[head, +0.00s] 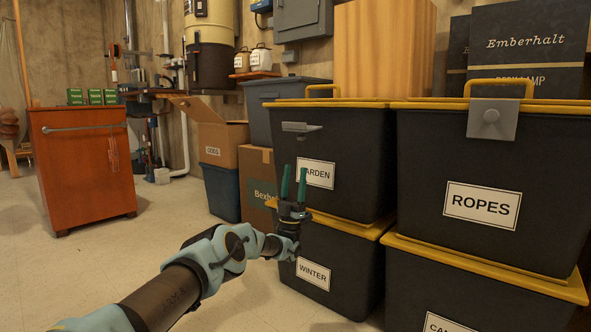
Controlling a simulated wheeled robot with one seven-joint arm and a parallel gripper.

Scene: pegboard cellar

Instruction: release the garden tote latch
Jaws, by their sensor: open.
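The garden tote (345,150) is a black bin with a yellow-edged lid and a white label partly hidden by my gripper. It sits on top of the winter tote (340,262). Its grey latch (301,128) sticks out from the front just below the lid. The latch on the ropes tote (492,119), by contrast, lies flat down against its front. My gripper (294,184) has two green fingers pointing up, apart and empty. In the picture they are below the latch and in front of the label's left part. I cannot tell the depth gap.
The ropes tote (482,239) stands close on the right, above another black tote (410,295). Cardboard boxes (222,130) and a blue bin (221,190) stand to the left. A red cabinet (85,170) is farther left. The floor (110,255) between is clear.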

